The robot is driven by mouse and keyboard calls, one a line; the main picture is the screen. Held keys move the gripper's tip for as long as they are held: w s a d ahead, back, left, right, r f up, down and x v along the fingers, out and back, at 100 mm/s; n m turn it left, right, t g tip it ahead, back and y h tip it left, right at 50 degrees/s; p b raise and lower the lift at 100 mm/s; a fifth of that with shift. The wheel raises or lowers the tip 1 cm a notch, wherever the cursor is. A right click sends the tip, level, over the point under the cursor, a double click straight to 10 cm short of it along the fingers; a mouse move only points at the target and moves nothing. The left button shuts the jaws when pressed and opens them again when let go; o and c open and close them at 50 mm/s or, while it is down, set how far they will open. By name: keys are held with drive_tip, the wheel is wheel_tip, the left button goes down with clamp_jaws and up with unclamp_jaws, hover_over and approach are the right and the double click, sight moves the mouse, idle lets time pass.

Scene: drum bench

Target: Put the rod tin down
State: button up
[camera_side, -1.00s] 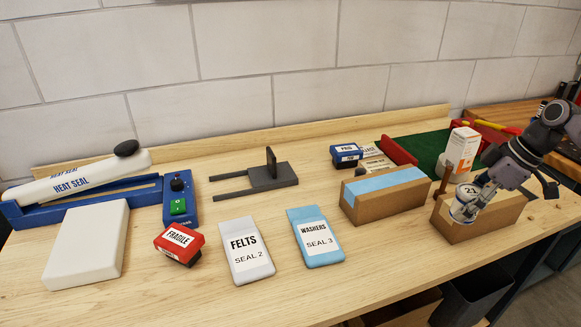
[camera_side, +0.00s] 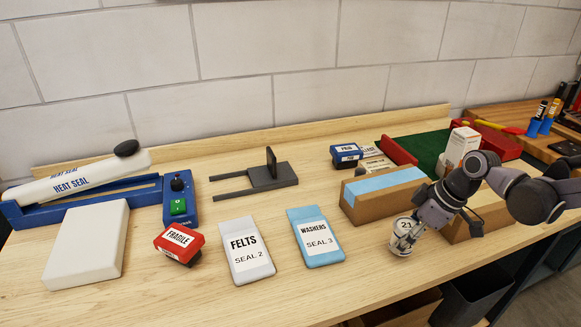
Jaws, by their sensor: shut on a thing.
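The rod tin (camera_side: 402,242) is a small white tin with a label reading "21" or similar. It is upright, low over the bench or touching it, in front of the blue-topped cardboard box; I cannot tell if its base touches the wood. My gripper (camera_side: 408,232) is shut on the tin from the right side, its fingers partly covering the label. My arm comes in from the right and hides part of the brown box behind it.
The blue-topped box (camera_side: 385,195) is close behind the tin, and a brown box (camera_side: 488,218) is to its right. The washers pouch (camera_side: 316,238) lies to the left, with bare wood between. The bench's front edge is near the tin.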

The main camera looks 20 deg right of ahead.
drive_tip(key=shift+f, duration=0.65)
drive_tip(key=shift+f, duration=0.2)
drive_tip(key=o, duration=1.3)
drive_tip(key=v, duration=1.2)
drive_tip(key=shift+s+d+f+m+t+h, duration=0.3)
drive_tip(key=shift+s+d+m+t+h, duration=0.45)
drive_tip(key=shift+s+m, duration=0.6)
drive_tip(key=shift+s+d+f+m+t+h, duration=0.3)
drive_tip(key=shift+s+d+m+t, duration=0.3)
drive_tip(key=shift+s+d+m, duration=0.55)
drive_tip(key=shift+s+d+f+m+t+h, duration=0.4)
drive_tip(key=shift+s+d+m+t, duration=0.25)
drive_tip(key=shift+s+m, duration=0.9)
